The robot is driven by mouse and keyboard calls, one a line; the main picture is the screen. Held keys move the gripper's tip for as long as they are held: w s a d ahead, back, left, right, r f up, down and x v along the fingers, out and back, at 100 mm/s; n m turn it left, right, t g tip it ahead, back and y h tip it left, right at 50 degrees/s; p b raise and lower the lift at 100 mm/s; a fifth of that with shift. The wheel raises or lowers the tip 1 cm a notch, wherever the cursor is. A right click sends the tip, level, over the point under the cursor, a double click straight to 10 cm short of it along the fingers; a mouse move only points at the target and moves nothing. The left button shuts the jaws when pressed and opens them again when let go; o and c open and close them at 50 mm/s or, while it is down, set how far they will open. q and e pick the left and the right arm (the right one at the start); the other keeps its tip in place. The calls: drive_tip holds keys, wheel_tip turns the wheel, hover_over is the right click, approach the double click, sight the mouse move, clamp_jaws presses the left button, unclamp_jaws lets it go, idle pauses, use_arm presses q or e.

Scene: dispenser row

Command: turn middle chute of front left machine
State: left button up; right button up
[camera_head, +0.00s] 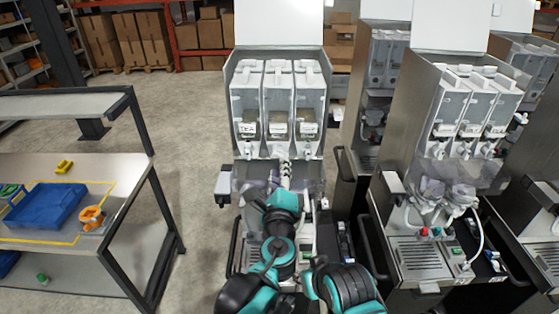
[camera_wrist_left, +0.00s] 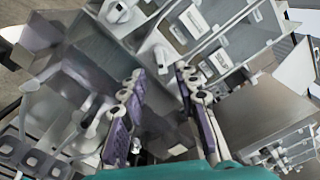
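The front left machine (camera_head: 236,170) stands straight ahead with its lid up and three clear canisters side by side. Its middle chute (camera_head: 279,130) is a white part low on the middle canister. My left gripper (camera_head: 284,165) is just below this chute, at the end of the teal arm. In the left wrist view the gripper (camera_wrist_left: 160,72) has its two purple-padded fingers spread, with nothing held between them. A white chute (camera_wrist_left: 158,48) lies just beyond the fingertips; I cannot tell whether they touch it. My right gripper is not in view.
Another dispenser machine (camera_head: 405,130) stands close on the right. A workbench (camera_head: 120,175) with a blue tray (camera_head: 48,207) and an orange item (camera_head: 93,216) is at the left. Open floor lies between bench and machine. Boxes on shelves are behind.

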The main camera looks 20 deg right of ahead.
use_arm(q)
drive_tip(key=v, duration=0.5)
drive_tip(key=shift+s, duration=0.1)
drive_tip(key=a+f+n+g+y+b, duration=0.2)
drive_tip(key=a+f+n, duration=0.3)
drive_tip(key=a, duration=0.4)
drive_tip(key=s+a+f+n+g+y+b, duration=0.1)
drive_tip(key=a+f+n+y+b, duration=0.2)
drive_tip(key=a+f+n, duration=0.35)
drive_tip(key=a+f+n+g+y+b, duration=0.2)
drive_tip(key=a+f+n, duration=0.1)
drive_tip(key=a, duration=0.7)
drive_tip(key=s+a+f+n+g+h+b, duration=0.2)
drive_tip(key=s+a+f+n+g+b, duration=0.3)
drive_tip(key=s+f+n, duration=0.7)
wheel_tip(320, 180, down, 2)
drive_tip(key=shift+s+a+f+n+b, duration=0.2)
drive_tip(key=shift+s+a+n+b, duration=0.15)
drive_tip(key=shift+s+a, duration=0.7)
drive_tip(key=shift+w+a, duration=0.1)
drive_tip(key=shift+w, duration=0.1)
